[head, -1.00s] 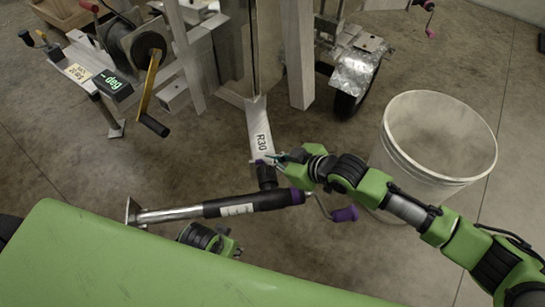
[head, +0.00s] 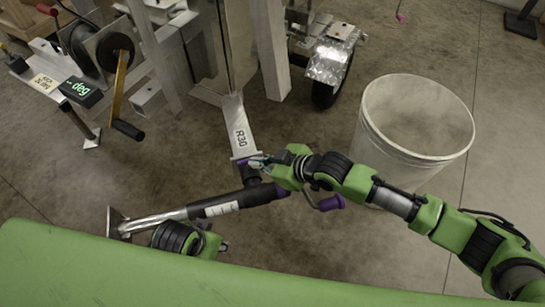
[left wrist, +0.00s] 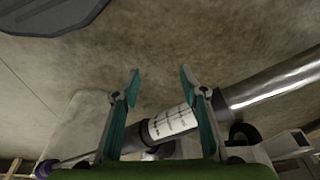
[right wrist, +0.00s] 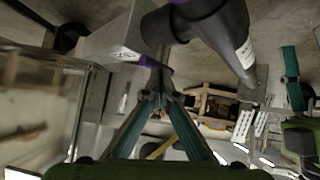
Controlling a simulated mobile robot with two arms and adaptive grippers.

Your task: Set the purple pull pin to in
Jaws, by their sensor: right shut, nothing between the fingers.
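The purple pull pin (right wrist: 140,61) shows in the right wrist view as a purple piece at the end of the grey R30 beam, beside the black jack mount. In the head view a small purple edge (head: 243,160) shows there, partly hidden by my right gripper (head: 257,162). My right gripper (right wrist: 161,80) is shut and empty, its tips close to the purple piece; I cannot tell whether they touch. I cannot tell how far the pin sits in. My left gripper (left wrist: 160,73) is open and empty near the jack tube; in the head view it (head: 222,246) is low.
The black and chrome jack (head: 222,205) lies sideways below the beam (head: 239,130), with a purple-handled crank (head: 332,203) at its right. A white bucket (head: 415,120) stands right, close to my right arm. A winch (head: 105,45) is at upper left.

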